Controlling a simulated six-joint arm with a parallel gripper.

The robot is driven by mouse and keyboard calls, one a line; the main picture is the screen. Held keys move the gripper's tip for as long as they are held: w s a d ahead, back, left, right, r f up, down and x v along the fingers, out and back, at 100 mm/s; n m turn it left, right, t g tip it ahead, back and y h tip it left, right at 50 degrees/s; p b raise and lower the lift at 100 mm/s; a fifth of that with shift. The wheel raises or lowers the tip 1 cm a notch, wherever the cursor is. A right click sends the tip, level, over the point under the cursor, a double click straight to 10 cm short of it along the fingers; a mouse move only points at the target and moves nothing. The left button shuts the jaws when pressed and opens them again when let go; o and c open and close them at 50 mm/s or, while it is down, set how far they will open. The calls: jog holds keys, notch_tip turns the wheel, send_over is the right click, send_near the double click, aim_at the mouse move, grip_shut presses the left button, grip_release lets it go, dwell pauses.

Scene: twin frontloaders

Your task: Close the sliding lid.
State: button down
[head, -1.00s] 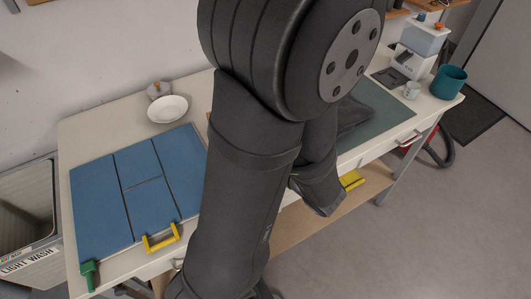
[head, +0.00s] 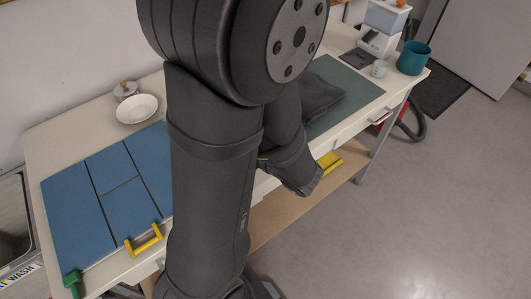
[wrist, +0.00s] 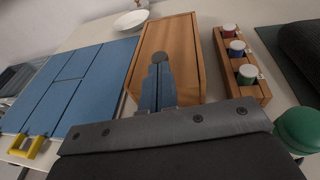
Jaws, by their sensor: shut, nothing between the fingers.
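A wooden box with a flat wooden lid (wrist: 165,35) lies ahead of my gripper in the wrist view. A round grey disc (wrist: 160,57) shows on its top, just beyond the fingertips. My gripper (wrist: 158,72) is shut and empty, its fingers over the near part of the box. I cannot tell whether the fingertips touch the lid or the disc. The near end of the box is hidden behind my gripper. In the head view my arm hides the box and the gripper.
A blue panelled board (head: 100,200) with a yellow handle (head: 144,240) lies left of the box. A white plate (head: 137,108) stands behind it. A wooden rack (wrist: 240,65) with colored-topped jars is right of the box, and a green rounded object (wrist: 298,130) is near right.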

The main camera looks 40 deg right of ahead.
jog(key=v, duration=1.2)
jog(key=shift+x, duration=6.95)
jog(key=shift+s, duration=0.1)
jog(key=v, duration=1.2)
jog(key=shift+s, duration=0.35)
jog(key=shift+w, duration=0.1)
jog(key=shift+x, duration=6.3)
